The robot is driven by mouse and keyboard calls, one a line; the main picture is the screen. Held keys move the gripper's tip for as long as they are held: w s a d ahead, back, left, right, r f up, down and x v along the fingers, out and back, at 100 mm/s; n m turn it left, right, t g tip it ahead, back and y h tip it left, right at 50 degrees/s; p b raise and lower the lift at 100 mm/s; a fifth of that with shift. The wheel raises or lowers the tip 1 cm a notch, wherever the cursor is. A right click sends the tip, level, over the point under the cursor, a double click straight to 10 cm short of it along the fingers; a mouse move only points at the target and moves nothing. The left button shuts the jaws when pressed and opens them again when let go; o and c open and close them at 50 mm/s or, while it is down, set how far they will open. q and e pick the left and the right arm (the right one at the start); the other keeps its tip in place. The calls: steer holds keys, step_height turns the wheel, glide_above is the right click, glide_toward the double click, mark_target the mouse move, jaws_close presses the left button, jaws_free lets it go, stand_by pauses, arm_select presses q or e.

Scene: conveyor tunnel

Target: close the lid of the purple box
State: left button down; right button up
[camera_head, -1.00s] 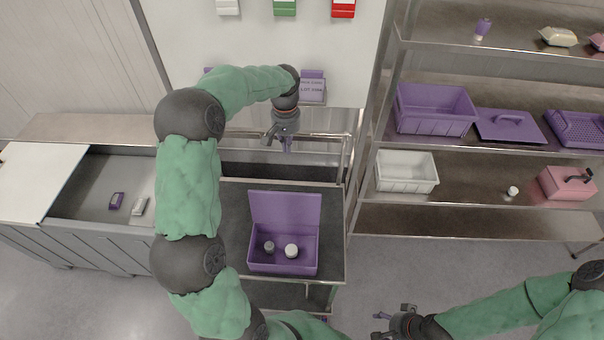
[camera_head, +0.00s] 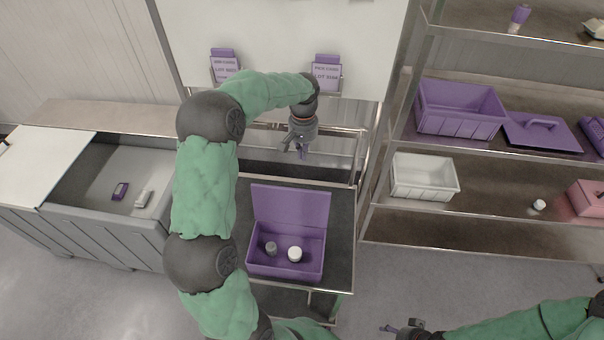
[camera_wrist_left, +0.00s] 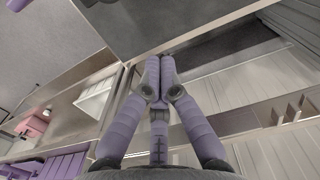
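The purple box (camera_head: 287,265) stands on a dark-topped cart. Its lid (camera_head: 291,208) stands up at the far side, so the box is open. A grey round item (camera_head: 271,248) and a white round item (camera_head: 295,254) are inside. My left gripper (camera_head: 301,152) is above and behind the raised lid in the picture, apart from it. In the left wrist view its purple fingers (camera_wrist_left: 160,68) come together at the tips with nothing between them. My right gripper (camera_head: 392,329) is at the bottom edge, right of the box and partly cut off.
The cart (camera_head: 341,235) has a metal rail behind the box. A steel shelf rack (camera_head: 480,220) at right holds a purple crate (camera_head: 460,110), a white crate (camera_head: 424,177) and a loose purple lid (camera_head: 541,134). A grey chest (camera_head: 90,225) is at left.

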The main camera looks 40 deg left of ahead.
arm_select(q)
steer(key=s+d+f+p, duration=0.1)
steer(key=s+d+f, duration=0.1)
steer(key=f, duration=0.6)
steer(key=shift+s+p, duration=0.35)
steer(key=shift+s, duration=0.45)
arm_select(e)
steer(key=shift+r, duration=0.85)
steer(key=shift+f, duration=0.1)
